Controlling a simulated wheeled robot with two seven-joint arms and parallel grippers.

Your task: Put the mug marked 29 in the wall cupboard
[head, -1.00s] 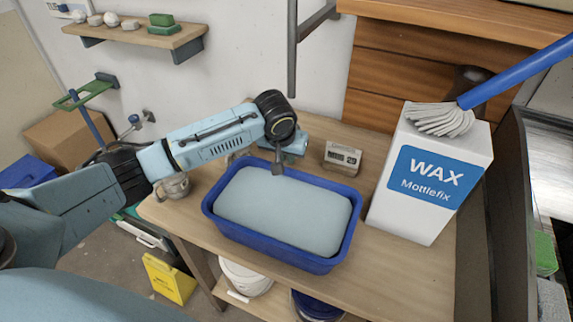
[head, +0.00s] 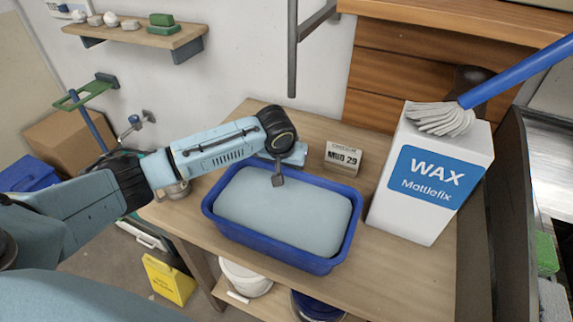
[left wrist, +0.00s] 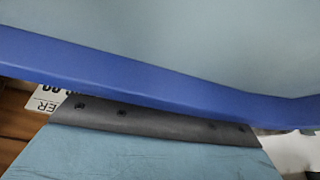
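My left gripper (head: 279,180) hangs over the blue tub (head: 209,207) with its pale blue-grey content. One grey finger shows below the wrist; whether the gripper is open or shut is not visible. In the left wrist view the tub's rim (left wrist: 130,78) crosses close in front of the camera. A metallic mug-like vessel (head: 174,191) stands at the table's left edge, partly covered by my arm; no number is readable on it. A small block sign (head: 343,158) behind the tub carries lettering ending in 29. No wall cupboard is clearly identifiable. My right gripper is not in view.
A tall white WAX Mottlefix box (head: 430,175) stands right of the tub, with a blue-handled mop (head: 440,118) on top. A wall shelf (head: 150,40) holds small pieces. A wooden drawer unit (head: 400,75) is behind. Bare tabletop (head: 300,120) lies behind the tub.

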